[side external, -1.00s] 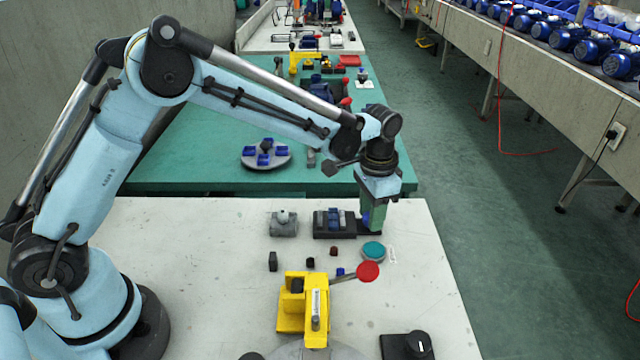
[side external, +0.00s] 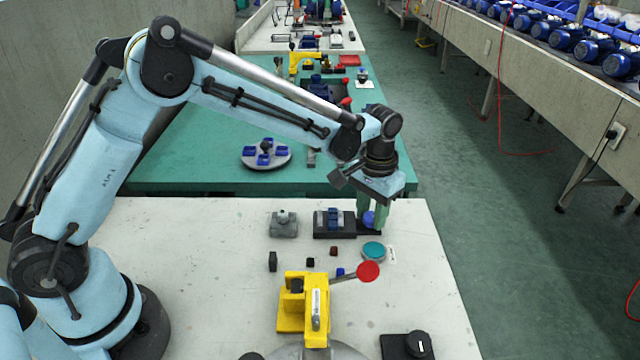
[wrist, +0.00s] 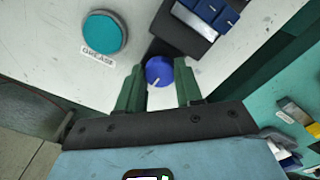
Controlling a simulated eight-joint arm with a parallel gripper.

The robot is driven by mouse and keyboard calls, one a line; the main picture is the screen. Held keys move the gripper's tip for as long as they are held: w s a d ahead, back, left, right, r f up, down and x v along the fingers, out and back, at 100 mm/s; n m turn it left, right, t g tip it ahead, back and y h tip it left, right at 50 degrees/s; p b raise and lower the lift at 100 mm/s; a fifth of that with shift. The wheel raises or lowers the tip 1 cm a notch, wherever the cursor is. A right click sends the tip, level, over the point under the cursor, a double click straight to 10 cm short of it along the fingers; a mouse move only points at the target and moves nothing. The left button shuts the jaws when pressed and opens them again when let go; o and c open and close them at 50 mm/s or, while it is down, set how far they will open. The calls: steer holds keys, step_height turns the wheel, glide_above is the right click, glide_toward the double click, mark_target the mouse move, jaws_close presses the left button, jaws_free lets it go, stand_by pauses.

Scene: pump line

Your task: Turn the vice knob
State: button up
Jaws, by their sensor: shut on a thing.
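The vice (side external: 334,220) has a dark base and blue-grey jaws and sits on the white table. Its blue round knob (side external: 369,218) is at its right end. In the wrist view the knob (wrist: 158,70) shows a white pointer line on its face, towards the lower left. My gripper (side external: 371,224) points down over the knob, with one green finger on each side. In the wrist view my gripper (wrist: 159,82) is shut on the knob, which sits between the fingertips.
A teal round grease pot (side external: 373,251) stands close in front of the knob. A yellow toggle press (side external: 305,302) with a red-ended lever (side external: 368,271) is nearer the camera. A grey block (side external: 283,223) stands left of the vice. Small dark pieces lie in front.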

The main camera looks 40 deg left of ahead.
steer(key=o, duration=0.9)
steer(key=shift+o, duration=0.6)
steer(key=shift+a, duration=0.15)
steer(key=shift+m, duration=0.3)
